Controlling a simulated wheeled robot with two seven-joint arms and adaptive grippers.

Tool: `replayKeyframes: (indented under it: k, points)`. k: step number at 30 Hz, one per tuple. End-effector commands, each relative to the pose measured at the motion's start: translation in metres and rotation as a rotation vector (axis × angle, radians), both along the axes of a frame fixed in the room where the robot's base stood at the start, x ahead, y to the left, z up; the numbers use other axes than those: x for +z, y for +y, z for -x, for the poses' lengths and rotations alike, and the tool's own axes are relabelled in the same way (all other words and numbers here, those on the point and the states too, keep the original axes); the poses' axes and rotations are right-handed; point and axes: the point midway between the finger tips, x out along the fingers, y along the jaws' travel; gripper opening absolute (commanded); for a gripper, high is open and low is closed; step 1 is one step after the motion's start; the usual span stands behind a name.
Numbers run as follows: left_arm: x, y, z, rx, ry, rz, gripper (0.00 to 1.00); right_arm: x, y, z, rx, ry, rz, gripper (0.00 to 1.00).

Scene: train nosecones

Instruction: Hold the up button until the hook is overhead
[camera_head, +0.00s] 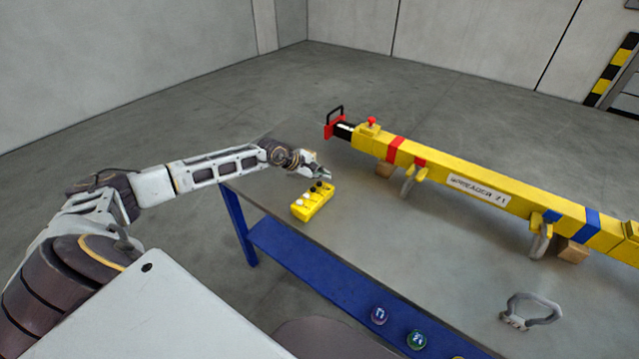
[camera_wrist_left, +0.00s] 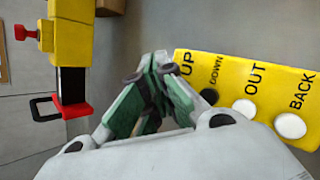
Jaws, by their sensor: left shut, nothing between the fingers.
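The yellow control box (camera_head: 313,202) lies on the grey table near its left end. In the left wrist view the yellow control box (camera_wrist_left: 250,72) shows the labels UP, DOWN, OUT and BACK, with a black button (camera_wrist_left: 208,97) by DOWN and white buttons by OUT and BACK. My left gripper (camera_head: 325,174) is shut and empty at the box's far end. In the left wrist view its fingertips (camera_wrist_left: 152,62) are beside the UP label and cover the place of that button; I cannot tell if they touch it. No hook overhead is in view. My right gripper is not in view.
A long yellow spreader beam (camera_head: 480,193) rests on wooden blocks across the table, with a red and black end piece (camera_head: 338,127). A grey shackle (camera_head: 530,311) lies at the front right. Round coloured objects sit on the blue lower shelf (camera_head: 320,275). The table's middle is clear.

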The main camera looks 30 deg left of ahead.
Motion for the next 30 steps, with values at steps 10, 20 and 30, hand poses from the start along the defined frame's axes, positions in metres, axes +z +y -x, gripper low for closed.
replayKeyframes:
  k: [10,20,30]
  points:
    - [0.004,0.000,0.000,0.000,0.000,0.000,0.00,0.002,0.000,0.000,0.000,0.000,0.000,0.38]
    - [0.024,0.000,0.000,0.000,0.000,0.000,0.00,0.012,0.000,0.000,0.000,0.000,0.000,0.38]
    - [0.044,0.000,0.000,0.000,-0.001,0.001,0.00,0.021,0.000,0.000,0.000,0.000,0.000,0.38]
